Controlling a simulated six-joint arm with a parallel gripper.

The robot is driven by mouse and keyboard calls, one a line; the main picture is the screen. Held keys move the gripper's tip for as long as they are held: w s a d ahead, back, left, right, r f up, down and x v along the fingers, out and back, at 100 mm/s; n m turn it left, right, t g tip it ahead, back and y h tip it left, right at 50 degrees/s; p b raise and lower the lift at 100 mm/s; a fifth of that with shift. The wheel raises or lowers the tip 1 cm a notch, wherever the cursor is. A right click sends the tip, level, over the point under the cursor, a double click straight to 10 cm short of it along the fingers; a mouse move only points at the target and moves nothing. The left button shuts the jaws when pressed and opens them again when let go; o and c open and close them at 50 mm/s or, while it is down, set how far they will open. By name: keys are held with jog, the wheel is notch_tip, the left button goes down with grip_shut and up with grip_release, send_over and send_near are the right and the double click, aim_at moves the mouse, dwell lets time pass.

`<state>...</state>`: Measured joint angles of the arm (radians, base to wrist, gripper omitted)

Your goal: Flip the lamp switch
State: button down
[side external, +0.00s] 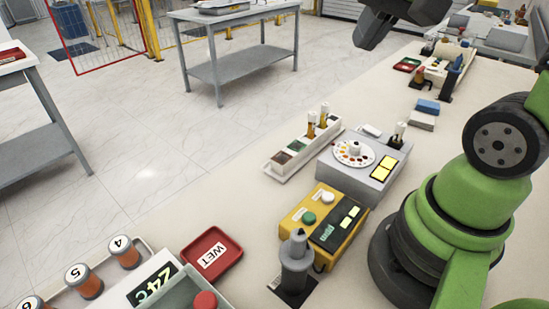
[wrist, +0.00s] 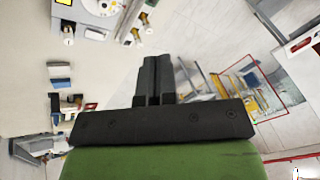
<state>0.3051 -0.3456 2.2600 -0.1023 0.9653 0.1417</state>
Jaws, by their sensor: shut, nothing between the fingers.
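I cannot pick out for sure which part is the lamp switch. My gripper (side external: 369,40) is high at the top of the side view, well apart from both boxes. In the wrist view its fingers (wrist: 157,65) are together and empty.
A white tray (side external: 293,158) with vials lies left of the grey box. A dark grey upright device (side external: 296,265) and a red WET tray (side external: 212,256) are nearer the camera. Blue and white blocks (side external: 427,107) lie behind.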

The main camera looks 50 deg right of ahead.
jog(key=s+a+n+t+y, duration=0.2)
jog(key=s+a+n, duration=0.3)
jog(key=a, duration=0.2)
jog(key=m+g+h, duration=0.2)
jog(key=m+g, duration=0.3)
jog(key=m, duration=0.9)
send_over(368, 127)
jog(key=s, duration=0.2)
notch_tip(368, 127, down, 10)
jog(key=f, duration=0.4)
jog(key=w+f, duration=0.1)
jog(key=f, duration=0.8)
jog(key=shift+w, duration=0.25)
jog(key=shift+f, duration=0.2)
